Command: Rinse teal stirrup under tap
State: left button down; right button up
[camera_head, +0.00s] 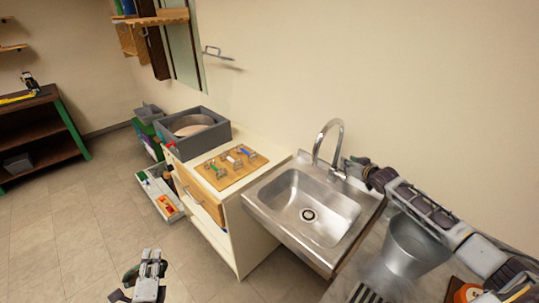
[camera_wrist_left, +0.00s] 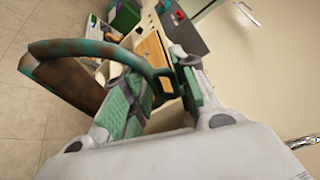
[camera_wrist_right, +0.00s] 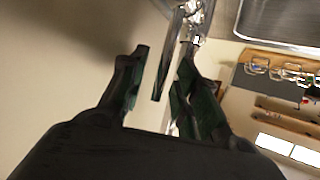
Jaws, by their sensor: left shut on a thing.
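The teal stirrup (camera_wrist_left: 82,49), with rusty brown patches, is in the left wrist view, between the fingers of my left gripper (camera_wrist_left: 152,82). My left gripper is shut on it. In the head view my left gripper (camera_head: 152,264) is low at bottom centre-left, with the dark stirrup (camera_head: 130,277) beside it, away from the sink. The curved metal tap (camera_head: 331,136) stands at the back of the steel sink (camera_head: 297,238). My right gripper (camera_head: 357,167) is beside the tap's base. In the right wrist view its fingers (camera_wrist_right: 160,82) are apart, with a metal tap lever (camera_wrist_right: 166,60) between them. No water shows.
A cream cabinet left of the sink holds a wooden board (camera_head: 213,177) with small stirrup-like pieces and a grey box (camera_head: 198,147) with a round basin. A metal bucket (camera_head: 413,247) stands right of the sink. Open floor (camera_head: 80,230) lies left.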

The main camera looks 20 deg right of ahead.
dwell(0.3)
grip_shut()
jog(key=shift+f, duration=0.1)
jog(key=shift+s+a+h, duration=0.1)
jog(key=shift+a+h, duration=0.15)
jog(key=shift+h, duration=0.05)
jog(key=shift+s+a+n+t+b, duration=0.15)
jog(key=shift+a+n+t+b, duration=0.15)
jog(key=shift+n+t, duration=0.15)
grip_release()
dwell(0.3)
